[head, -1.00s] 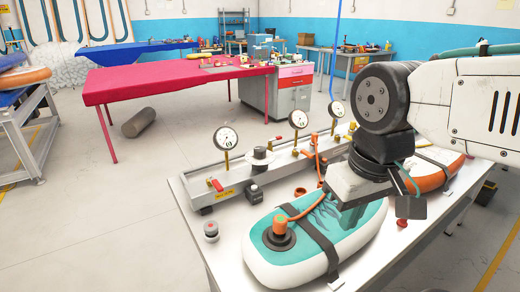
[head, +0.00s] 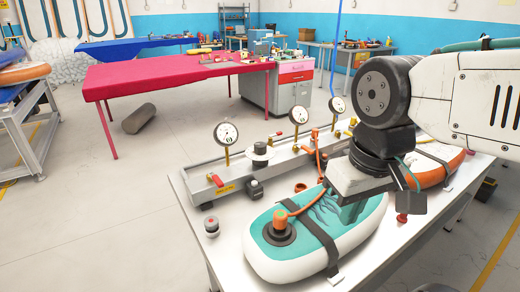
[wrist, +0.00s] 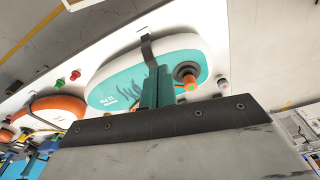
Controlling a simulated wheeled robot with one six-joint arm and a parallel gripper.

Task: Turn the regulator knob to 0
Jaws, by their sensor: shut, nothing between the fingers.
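The regulator knob (head: 260,149) is black and stands on a pale round dial (head: 262,160) on the grey manifold bench unit, left of my gripper. The dial marks are too small to read. My gripper (head: 350,212) is shut and empty, pointing down over the teal and white inflatable board, apart from the knob. Its closed fingers (wrist: 157,88) also show in the wrist view, in front of the board. The knob cannot be made out in the wrist view.
The teal board (head: 330,232) has a black strap and an orange-capped valve (head: 280,222). Several gauges (head: 226,133) rise from the manifold (head: 225,182). A red lever (head: 216,181) and a grey-red button (head: 211,227) are nearby.

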